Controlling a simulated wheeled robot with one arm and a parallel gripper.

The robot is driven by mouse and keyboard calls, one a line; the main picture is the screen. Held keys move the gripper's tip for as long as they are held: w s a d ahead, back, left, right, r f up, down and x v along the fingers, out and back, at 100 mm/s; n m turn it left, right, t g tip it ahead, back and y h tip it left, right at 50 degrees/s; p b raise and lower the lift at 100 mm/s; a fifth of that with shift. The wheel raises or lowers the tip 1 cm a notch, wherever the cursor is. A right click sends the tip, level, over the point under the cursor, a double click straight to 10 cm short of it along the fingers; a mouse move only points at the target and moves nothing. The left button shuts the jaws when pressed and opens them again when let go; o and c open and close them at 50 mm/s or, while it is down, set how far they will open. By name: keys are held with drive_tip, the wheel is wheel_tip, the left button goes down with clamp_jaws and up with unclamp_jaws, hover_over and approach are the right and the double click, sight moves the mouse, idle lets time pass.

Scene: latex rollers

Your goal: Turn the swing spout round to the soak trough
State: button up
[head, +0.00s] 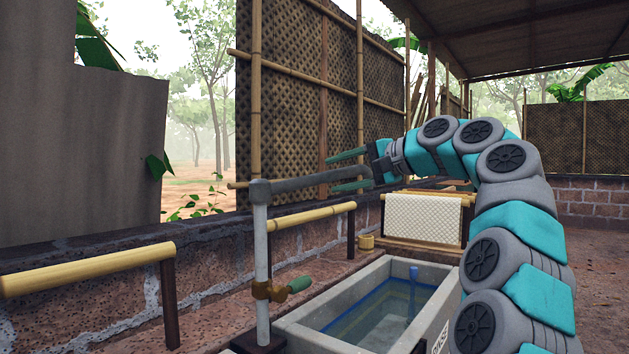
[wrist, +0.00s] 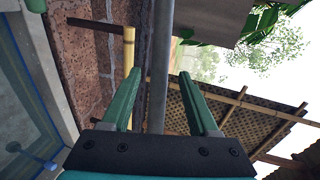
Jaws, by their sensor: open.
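The swing spout (head: 305,183) is a grey pipe at the top of an upright grey standpipe (head: 261,240), reaching right and level in the head view. A brass valve with a green handle (head: 298,285) sits low on the standpipe. My gripper (head: 330,173) is open, with one green finger above the spout and one below, near its far end. In the wrist view the spout (wrist: 160,55) runs between the open fingers of my gripper (wrist: 159,74); contact cannot be told. I cannot make out a trough marked soak.
A concrete trough (head: 442,314) of water stands right of the standpipe; its partly hidden label ends in "NSE". A bamboo rail (head: 310,217) runs along the low brick wall behind. A rack with a pale textured sheet (head: 422,217) stands beyond the trough.

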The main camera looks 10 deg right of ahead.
sight(314, 181)
drive_tip(key=x, duration=0.7)
drive_tip(key=shift+a+f, duration=0.15)
drive_tip(key=shift+c, duration=0.3)
clamp_jaws()
idle(1.0)
